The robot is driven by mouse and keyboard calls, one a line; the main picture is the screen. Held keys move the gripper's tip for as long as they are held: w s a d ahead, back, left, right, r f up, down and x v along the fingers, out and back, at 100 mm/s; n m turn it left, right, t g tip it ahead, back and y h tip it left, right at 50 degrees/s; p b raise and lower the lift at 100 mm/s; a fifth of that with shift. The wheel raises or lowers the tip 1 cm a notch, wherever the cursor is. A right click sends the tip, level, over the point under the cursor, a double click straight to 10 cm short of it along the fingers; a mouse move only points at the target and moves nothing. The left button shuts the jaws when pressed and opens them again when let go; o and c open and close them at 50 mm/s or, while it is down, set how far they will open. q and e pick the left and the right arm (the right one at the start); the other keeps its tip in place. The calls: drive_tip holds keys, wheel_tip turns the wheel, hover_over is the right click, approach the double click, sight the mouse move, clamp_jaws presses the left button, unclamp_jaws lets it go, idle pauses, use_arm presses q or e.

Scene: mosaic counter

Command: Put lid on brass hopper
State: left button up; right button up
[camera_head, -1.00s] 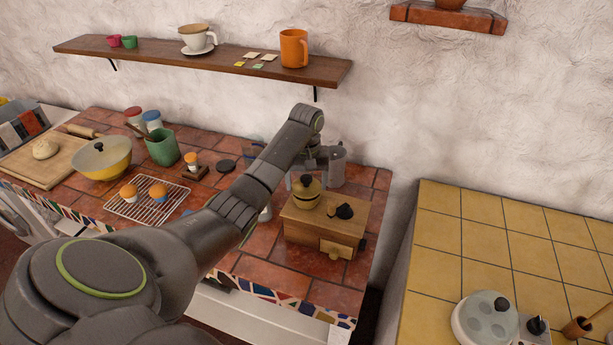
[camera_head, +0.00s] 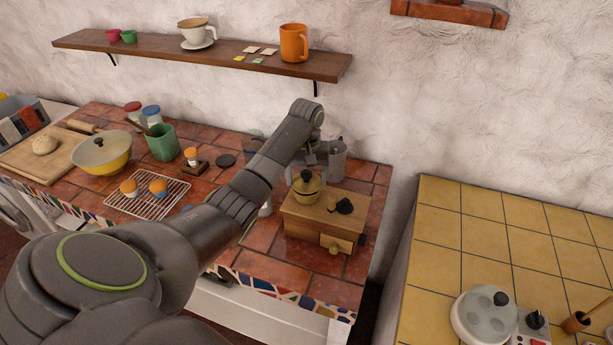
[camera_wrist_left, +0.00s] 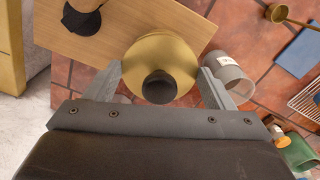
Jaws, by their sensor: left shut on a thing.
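The brass hopper (camera_head: 307,197) stands on the wooden grinder box (camera_head: 321,219) near the counter's right end. A round brass lid (camera_head: 306,184) with a black knob is at the hopper's top. In the left wrist view the lid (camera_wrist_left: 174,58) shows from above between the two fingers, covering the hopper's mouth. My left gripper (camera_head: 307,166) reaches over the box from behind and is shut on the lid, its fingers at opposite sides of the rim. I cannot tell whether the lid rests fully on the hopper. My right gripper is in neither view.
A black crank part (camera_head: 343,206) sits on the box beside the hopper. A grey canister (camera_head: 337,160) stands close behind. A cooling rack (camera_head: 147,207), a yellow bowl (camera_head: 113,168) and a green crock (camera_head: 161,143) lie to the left. A gap separates the yellow-tiled counter (camera_head: 447,235).

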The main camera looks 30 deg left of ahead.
use_arm(q)
drive_tip(key=shift+f, duration=0.45)
idle(0.9)
drive_tip(key=o, duration=1)
drive_tip(key=shift+r, duration=3.5)
